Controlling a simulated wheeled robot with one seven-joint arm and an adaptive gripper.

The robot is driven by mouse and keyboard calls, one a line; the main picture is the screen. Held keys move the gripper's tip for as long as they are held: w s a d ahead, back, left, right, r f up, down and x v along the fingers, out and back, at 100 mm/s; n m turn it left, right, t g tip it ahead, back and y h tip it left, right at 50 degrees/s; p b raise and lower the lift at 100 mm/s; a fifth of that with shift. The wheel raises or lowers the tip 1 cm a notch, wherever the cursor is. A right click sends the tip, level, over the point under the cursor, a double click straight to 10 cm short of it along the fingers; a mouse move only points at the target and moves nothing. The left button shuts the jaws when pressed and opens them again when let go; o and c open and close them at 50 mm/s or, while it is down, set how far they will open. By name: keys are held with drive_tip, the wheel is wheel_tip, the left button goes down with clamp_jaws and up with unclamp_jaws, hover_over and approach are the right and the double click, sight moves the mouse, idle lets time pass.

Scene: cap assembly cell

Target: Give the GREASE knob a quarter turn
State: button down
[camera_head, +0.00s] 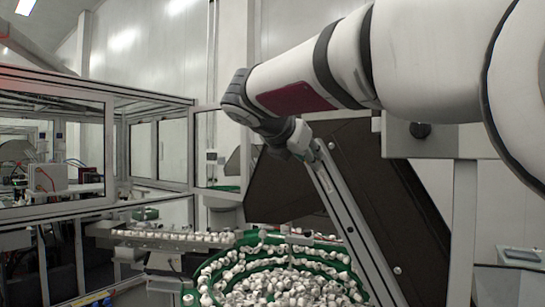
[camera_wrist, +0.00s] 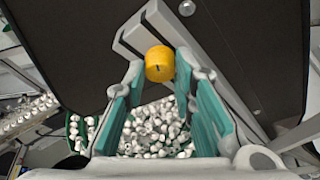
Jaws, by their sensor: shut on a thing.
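A round yellow knob (camera_wrist: 159,63) sits on a grey metal bracket (camera_wrist: 137,38) in the wrist view. A small dark mark shows on its face. No GREASE label can be read. My gripper (camera_wrist: 161,72) has a teal-padded finger on each side of the knob, with the fingertips closed on it. In the head view my gripper (camera_head: 297,140) is small and dim beside a slanted grey rail, and the knob cannot be made out there.
A green bowl feeder (camera_head: 215,268) full of white caps stands below; caps (camera_wrist: 155,128) also show under my fingers. Dark panels (camera_head: 345,170) and the slanted rail (camera_head: 350,225) are close to the gripper. A framed glass enclosure (camera_head: 55,150) stands at left.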

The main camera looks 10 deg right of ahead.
drive_tip(key=shift+b, duration=0.3)
drive_tip(key=m+t+b, duration=0.2)
drive_tip(key=m+b, duration=0.2)
drive_tip(key=b, duration=0.4)
drive_tip(key=m+t+y+b, duration=0.1)
drive_tip(key=m+t+b, duration=0.1)
drive_tip(key=m+b, duration=0.3)
drive_tip(key=f+m+t+b, duration=0.1)
drive_tip(key=m+b, duration=0.3)
drive_tip(key=b, duration=0.7)
drive_tip(key=shift+s+d+f+m+t+y, duration=0.1)
drive_tip(key=shift+m+t+y, duration=0.05)
drive_tip(key=shift+t, duration=0.3)
drive_tip(key=shift+s+d+m+t+y, duration=0.1)
drive_tip(key=shift+m+t+y, duration=0.05)
drive_tip(key=shift+t, duration=0.3)
drive_tip(key=shift+b, duration=0.3)
drive_tip(key=c, duration=1.3)
unclamp_jaws()
